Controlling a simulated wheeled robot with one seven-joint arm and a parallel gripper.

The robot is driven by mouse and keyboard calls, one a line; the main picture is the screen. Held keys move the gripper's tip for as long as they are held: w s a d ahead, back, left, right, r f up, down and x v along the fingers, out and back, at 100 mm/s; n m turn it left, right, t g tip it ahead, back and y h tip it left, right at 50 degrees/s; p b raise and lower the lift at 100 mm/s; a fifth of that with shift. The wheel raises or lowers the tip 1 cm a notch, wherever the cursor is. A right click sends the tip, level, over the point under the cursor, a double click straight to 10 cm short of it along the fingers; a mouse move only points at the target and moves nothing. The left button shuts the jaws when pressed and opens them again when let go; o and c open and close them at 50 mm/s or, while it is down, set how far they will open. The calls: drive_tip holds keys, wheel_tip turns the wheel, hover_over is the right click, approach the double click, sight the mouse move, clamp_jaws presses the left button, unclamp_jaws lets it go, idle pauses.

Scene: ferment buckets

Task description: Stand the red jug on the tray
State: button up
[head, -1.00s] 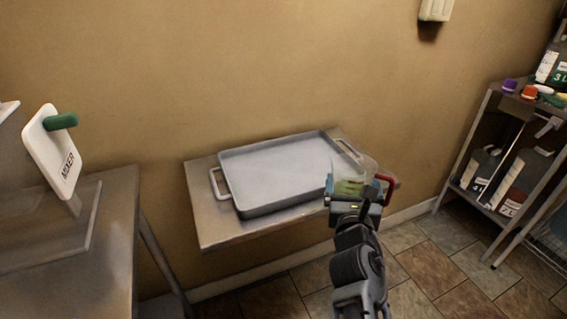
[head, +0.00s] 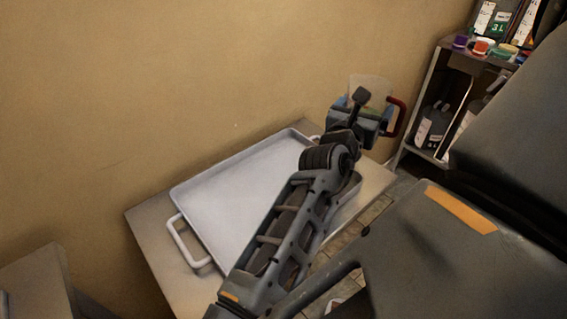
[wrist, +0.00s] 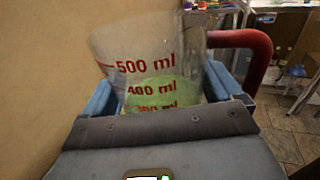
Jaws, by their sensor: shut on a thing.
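The red jug is a clear measuring jug with red marks and a red handle (head: 397,118). In the head view its clear body (head: 368,88) shows above my gripper (head: 362,118), near the wall. In the wrist view the jug (wrist: 150,62) stands roughly upright between the blue fingers of my gripper (wrist: 155,95), with green liquid inside. The gripper is shut on the jug's body. The grey tray (head: 185,197) has white handles and lies on a small table. The jug is held above and beyond the tray's far right end. My arm hides part of the tray.
The metal table (head: 150,230) bears the tray against the tan wall. A shelf (head: 425,85) with bottles and coloured lids stands at the right. The visible tray floor looks empty. Another metal surface (head: 35,285) is at the lower left.

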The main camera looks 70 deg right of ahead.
drive_tip(key=w+a+f, duration=0.1)
drive_tip(key=w+f, duration=0.1)
drive_tip(key=w, duration=0.1)
drive_tip(key=w+a+f+b, duration=0.1)
drive_tip(key=w+a+f, duration=0.1)
drive_tip(key=w, duration=0.1)
drive_tip(key=w+a+f+b, duration=0.1)
drive_tip(key=w+f, duration=0.1)
drive_tip(key=w, duration=0.2)
drive_tip(key=shift+a+f, duration=0.2)
drive_tip(key=shift+f, duration=2.05)
drive_tip(key=o, duration=0.7)
drive_tip(key=shift+f, duration=0.15)
drive_tip(key=shift+o, duration=0.8)
drive_tip(key=shift+b+v, duration=0.65)
drive_tip(key=shift+v, duration=3.15)
drive_tip(key=shift+s, duration=0.1)
